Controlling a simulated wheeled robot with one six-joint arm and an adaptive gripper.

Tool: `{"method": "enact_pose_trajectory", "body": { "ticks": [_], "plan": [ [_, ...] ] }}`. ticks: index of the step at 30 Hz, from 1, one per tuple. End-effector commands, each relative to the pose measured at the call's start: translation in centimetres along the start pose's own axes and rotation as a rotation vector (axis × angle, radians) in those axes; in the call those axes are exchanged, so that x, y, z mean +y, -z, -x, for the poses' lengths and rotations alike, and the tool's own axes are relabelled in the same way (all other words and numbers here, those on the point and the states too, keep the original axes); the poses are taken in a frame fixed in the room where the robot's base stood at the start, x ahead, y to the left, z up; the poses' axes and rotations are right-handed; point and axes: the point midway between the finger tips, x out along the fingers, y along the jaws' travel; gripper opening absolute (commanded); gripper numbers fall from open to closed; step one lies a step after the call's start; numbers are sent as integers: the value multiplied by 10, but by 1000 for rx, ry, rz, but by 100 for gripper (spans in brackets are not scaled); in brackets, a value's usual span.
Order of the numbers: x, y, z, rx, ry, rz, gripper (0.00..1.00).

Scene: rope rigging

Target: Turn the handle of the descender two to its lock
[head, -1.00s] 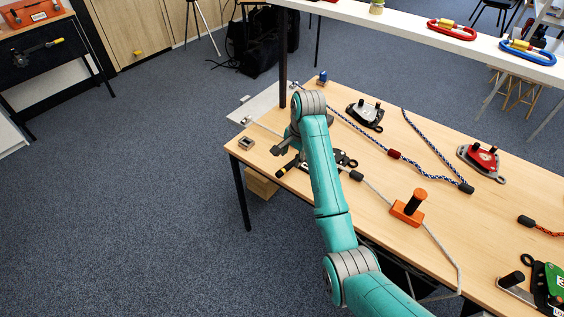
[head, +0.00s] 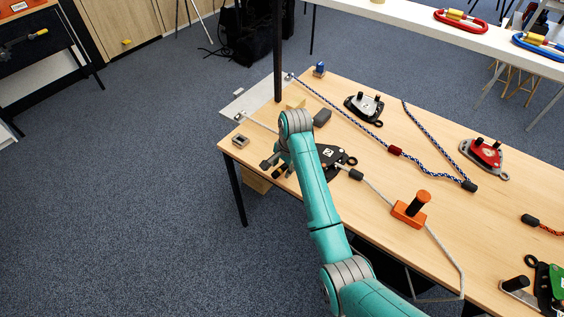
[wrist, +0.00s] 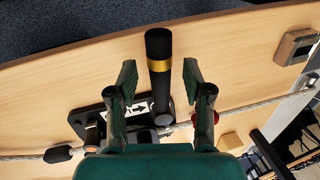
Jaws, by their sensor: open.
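Descender two is a black plate device with a white label; it lies on the wooden table in the head view (head: 330,155), partly behind my arm. In the wrist view its plate (wrist: 88,122) is partly hidden by my gripper. Its handle (wrist: 159,50) is a black bar with a yellow band, pointing away from the gripper body. My gripper (wrist: 160,75) is open, one finger on each side of the handle, with visible gaps. A grey rope (head: 385,190) runs through the descender.
An orange block with a black post (head: 410,212) stands to the right. A small metal block (head: 240,141) sits near the left edge. A dark post (head: 278,50) rises behind.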

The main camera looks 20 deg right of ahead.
Motion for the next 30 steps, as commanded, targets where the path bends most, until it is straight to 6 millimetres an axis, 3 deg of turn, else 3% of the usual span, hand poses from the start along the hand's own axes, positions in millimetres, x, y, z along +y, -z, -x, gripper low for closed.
{"method": "enact_pose_trajectory", "body": {
  "ticks": [10,16,25,30],
  "plan": [
    [1,-2,-3,1,1,0,50],
    [1,-2,-3,1,1,0,0],
    [0,-1,-3,1,0,-4,0],
    [-12,4,-5,10,1,-40,0]
  ]
}}
